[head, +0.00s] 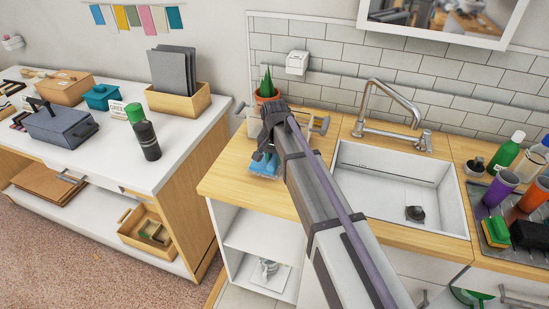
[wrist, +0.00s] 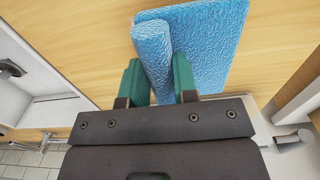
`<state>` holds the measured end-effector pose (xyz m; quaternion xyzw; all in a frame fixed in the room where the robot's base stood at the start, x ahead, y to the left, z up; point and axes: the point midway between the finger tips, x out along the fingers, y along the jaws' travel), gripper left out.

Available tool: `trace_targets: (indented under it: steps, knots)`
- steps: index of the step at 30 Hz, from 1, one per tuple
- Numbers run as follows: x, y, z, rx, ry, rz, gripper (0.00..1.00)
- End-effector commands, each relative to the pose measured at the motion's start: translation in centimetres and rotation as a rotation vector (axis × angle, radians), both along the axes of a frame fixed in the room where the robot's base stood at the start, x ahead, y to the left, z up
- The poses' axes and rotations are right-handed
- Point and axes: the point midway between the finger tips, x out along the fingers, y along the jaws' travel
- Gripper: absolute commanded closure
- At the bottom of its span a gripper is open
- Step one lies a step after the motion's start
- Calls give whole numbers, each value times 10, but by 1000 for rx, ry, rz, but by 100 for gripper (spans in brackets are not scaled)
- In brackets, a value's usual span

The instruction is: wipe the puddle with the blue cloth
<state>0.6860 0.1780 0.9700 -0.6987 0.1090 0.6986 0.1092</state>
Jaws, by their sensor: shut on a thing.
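The blue cloth (head: 263,166) is at the wooden counter left of the sink, partly hidden by my arm in the head view. In the wrist view, the cloth (wrist: 207,45) shows a textured flat part and a raised fold. My gripper (wrist: 160,82) has its green fingers on both sides of that fold, shut on it. In the head view my gripper (head: 266,151) is low over the counter. I cannot tell whether the cloth touches the wood. I cannot make out a puddle in either view.
A potted plant (head: 267,88) stands behind my gripper. The white sink (head: 385,190) and its tap (head: 405,105) are to the right. Bottles and cups crowd a dark tray (head: 492,232) at far right. A white bench (head: 85,160) with boxes stands left, across a gap.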

Motion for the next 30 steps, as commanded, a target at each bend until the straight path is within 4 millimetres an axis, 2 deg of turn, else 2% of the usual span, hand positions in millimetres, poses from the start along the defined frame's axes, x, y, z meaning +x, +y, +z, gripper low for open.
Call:
trace_targets:
  steps: [11,30]
  knots:
    - [0,0,0,0,0,0,96]
    - [0,0,-19,0,0,0,96]
